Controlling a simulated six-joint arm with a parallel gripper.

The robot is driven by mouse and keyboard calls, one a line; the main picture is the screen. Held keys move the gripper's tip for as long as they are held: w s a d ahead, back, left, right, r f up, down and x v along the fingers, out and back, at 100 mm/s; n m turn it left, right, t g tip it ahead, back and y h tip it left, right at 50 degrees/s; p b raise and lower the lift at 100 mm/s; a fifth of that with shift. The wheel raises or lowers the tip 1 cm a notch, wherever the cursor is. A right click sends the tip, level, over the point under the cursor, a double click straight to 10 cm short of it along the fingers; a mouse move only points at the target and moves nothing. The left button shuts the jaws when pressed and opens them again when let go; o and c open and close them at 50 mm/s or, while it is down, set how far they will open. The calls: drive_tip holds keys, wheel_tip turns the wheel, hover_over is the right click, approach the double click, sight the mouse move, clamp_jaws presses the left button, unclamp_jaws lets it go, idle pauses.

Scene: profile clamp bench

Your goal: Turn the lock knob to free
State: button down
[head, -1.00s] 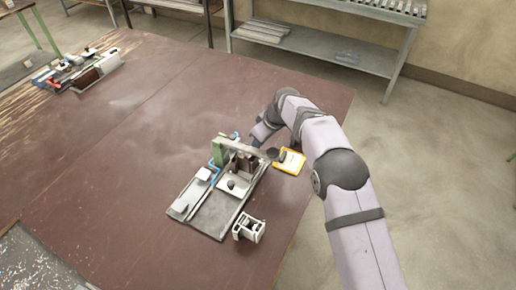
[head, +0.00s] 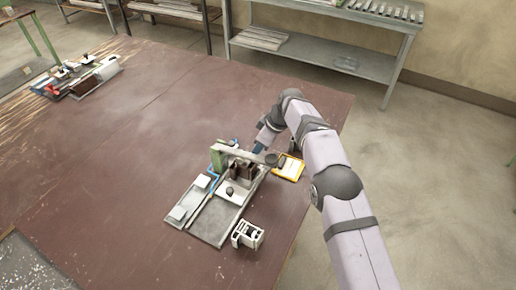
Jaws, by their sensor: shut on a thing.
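The clamp fixture (head: 211,222) stands on the brown bench, with a green upright block (head: 219,158) and a grey bar across its back. A dark round knob (head: 271,159) shows at the bar's right end; I take it for the lock knob, but its turn position is too small to read. My gripper (head: 259,150) reaches down from the right behind the bar, close beside this knob. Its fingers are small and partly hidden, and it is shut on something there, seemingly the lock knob. A second small black knob (head: 230,190) sits on the fixture's light plate.
A yellow-edged pad (head: 289,170) lies right of the fixture, under my arm. A small white bracket-like part (head: 247,234) stands in front right. Another fixture (head: 78,77) is at the far left. The bench's middle is clear.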

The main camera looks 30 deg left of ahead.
drive_tip(key=c, duration=1.6)
unclamp_jaws()
drive_tip(key=shift+d+r, duration=0.1)
drive_tip(key=shift+b+v, duration=1.2)
drive_tip(key=shift+v, duration=2.3)
